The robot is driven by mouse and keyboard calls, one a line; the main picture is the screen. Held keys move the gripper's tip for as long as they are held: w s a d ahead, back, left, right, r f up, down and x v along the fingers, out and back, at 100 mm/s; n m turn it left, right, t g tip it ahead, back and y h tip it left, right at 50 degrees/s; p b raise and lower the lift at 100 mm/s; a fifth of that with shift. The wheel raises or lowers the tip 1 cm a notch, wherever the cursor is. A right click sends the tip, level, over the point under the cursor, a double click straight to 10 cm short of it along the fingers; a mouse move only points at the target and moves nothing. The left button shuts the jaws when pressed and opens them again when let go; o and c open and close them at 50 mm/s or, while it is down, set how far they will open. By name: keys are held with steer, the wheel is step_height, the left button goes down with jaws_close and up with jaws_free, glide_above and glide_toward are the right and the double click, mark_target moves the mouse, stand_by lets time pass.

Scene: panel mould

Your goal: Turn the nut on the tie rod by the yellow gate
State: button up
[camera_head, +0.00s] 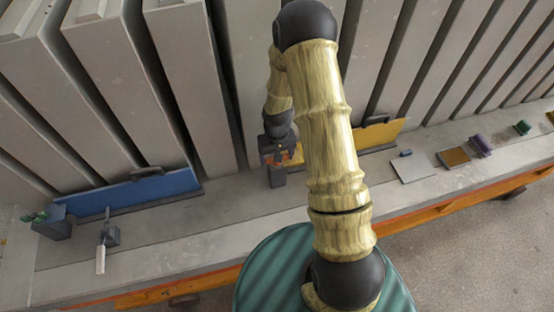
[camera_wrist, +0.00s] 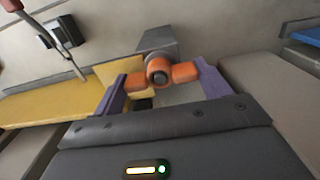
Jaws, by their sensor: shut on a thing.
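The orange winged nut (camera_wrist: 158,72) sits on the end of the tie rod (camera_wrist: 159,79), in front of a grey block (camera_wrist: 160,42) in the wrist view. The yellow gate (camera_wrist: 45,108) is just left of it there. In the head view the yellow gate (camera_head: 378,135) stands right of my gripper (camera_head: 278,158), partly hidden by my arm. My gripper (camera_wrist: 160,76) has its purple fingers either side of the nut and is shut on its wings. The nut's turn angle is hard to judge in the head view.
A blue gate (camera_head: 130,191) stands on the bench (camera_head: 215,220) to the left, near a white-handled tool (camera_head: 102,252). Tall grey panels (camera_head: 185,75) line the back. A grey plate (camera_head: 412,167), a brown block (camera_head: 453,157) and small purple and green items lie at right.

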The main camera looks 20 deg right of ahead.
steer(key=shift+r+p, duration=2.35)
steer(key=shift+r, duration=1.2)
steer(key=shift+f, duration=0.15)
